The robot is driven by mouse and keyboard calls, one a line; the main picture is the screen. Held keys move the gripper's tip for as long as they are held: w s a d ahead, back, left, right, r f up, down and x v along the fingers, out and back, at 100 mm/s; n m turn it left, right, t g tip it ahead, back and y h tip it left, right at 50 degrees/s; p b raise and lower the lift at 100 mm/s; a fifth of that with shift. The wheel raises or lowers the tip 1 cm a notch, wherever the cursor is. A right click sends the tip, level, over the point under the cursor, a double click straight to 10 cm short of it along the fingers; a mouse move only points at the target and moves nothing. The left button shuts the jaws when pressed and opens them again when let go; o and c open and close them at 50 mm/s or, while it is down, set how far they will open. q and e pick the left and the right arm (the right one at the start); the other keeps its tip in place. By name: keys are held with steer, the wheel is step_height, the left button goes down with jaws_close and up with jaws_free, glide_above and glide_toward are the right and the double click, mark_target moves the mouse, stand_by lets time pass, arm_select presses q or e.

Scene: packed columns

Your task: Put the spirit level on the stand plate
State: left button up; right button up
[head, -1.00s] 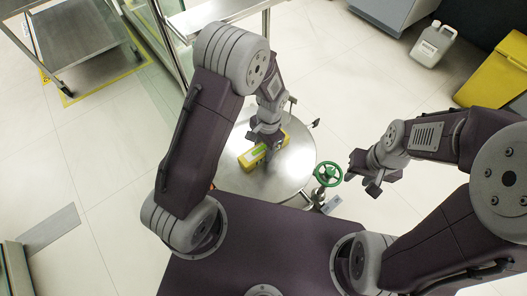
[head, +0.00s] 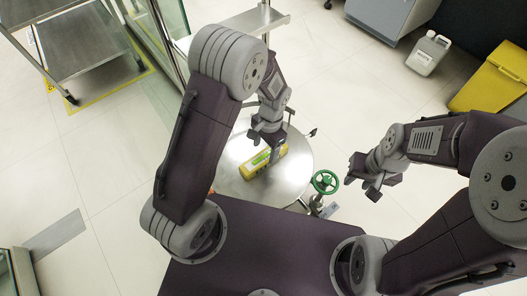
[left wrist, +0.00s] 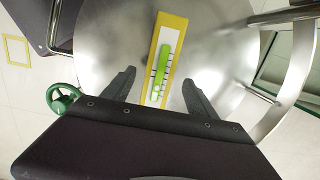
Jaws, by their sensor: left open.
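The spirit level is a yellow bar (head: 263,161) with a green vial. It lies flat on a round steel plate (head: 292,180), which I take to be the stand plate. In the left wrist view the level (left wrist: 153,58) lies lengthwise between the fingers, and the bare steel plate (left wrist: 222,50) surrounds it. My left gripper (head: 268,140) is over the level; its fingers (left wrist: 158,82) are spread to either side of it, with gaps on both sides. My right gripper (head: 364,178) is empty, off to the right; its jaw opening is unclear.
A green handwheel (head: 325,181) stands at the plate's right edge. A glass panel with a metal frame (head: 160,40) is behind on the left, near a steel trolley (head: 80,40). A white jug (head: 427,53) and yellow bin (head: 490,82) are far right. The floor between is clear.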

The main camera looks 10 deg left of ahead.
mark_target(267, 155)
arm_select(q)
step_height(267, 155, up, 6)
steer(key=p, duration=0.3)
steer(key=s+a+r+n+t+h, duration=0.1)
steer(key=s+a+r+n+t, duration=0.1)
steer(key=s+a+r+n, duration=0.5)
steer(key=shift+s+a+n+b, duration=0.3)
steer(key=shift+s+n, duration=0.2)
steer(key=shift+s, duration=0.45)
arm_select(e)
step_height(267, 155, up, 4)
steer(key=shift+f, duration=0.1)
